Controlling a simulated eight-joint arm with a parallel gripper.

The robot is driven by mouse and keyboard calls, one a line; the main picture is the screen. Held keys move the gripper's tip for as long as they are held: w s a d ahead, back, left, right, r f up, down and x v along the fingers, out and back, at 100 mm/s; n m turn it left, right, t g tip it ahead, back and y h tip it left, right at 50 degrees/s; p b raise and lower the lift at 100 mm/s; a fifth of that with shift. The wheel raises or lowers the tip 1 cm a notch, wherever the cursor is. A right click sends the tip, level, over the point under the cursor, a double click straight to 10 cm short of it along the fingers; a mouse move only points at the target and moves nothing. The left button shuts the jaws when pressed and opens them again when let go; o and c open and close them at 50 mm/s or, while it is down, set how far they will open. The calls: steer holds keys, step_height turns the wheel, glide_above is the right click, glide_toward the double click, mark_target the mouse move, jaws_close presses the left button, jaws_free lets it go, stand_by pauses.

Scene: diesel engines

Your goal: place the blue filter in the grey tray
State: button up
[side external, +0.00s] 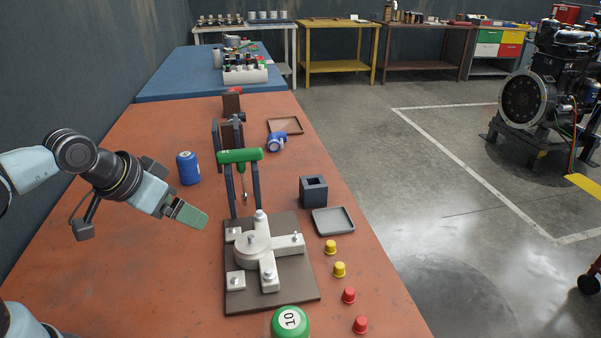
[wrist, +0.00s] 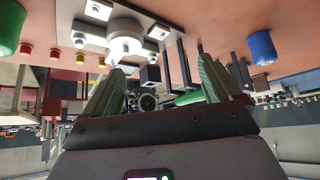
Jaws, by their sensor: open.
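The blue filter (side external: 188,168) is an upright blue can on the orange bench, left of the green-handled stand. In the wrist view, which looks upside down, a blue cylinder (wrist: 261,48) shows at the upper right, outside my fingers. The grey tray (side external: 333,220) lies flat and empty near the bench's right edge, right of the brown fixture plate. My gripper (side external: 191,215) is above the bench, nearer the camera than the filter and apart from it. Its two green fingers are spread and empty in the wrist view (wrist: 158,82).
A stand with a green-handled tool (side external: 240,156) and a plate with a metal fixture (side external: 265,250) lie between filter and tray. A dark square block (side external: 313,190) stands just behind the tray. Yellow and red caps (side external: 339,269) and a green cylinder (side external: 290,321) are at the front.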

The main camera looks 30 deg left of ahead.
steer(key=w+a+r, duration=0.4)
steer(key=w+a, duration=0.1)
steer(key=w, duration=0.1)
steer(key=m+g, duration=0.2)
steer(key=g, duration=0.1)
glide_toward(183, 156)
steer(key=a+f, duration=0.1)
steer(key=shift+h, duration=0.4)
steer(key=x, duration=0.6)
steer(key=shift+w+f, duration=0.1)
steer(key=shift+f, duration=0.05)
steer(key=shift+t, duration=0.3)
steer(key=shift+x, duration=2.95)
steer(key=shift+w+d, duration=0.1)
steer(key=shift+d, duration=0.1)
steer(key=c, duration=1.3)
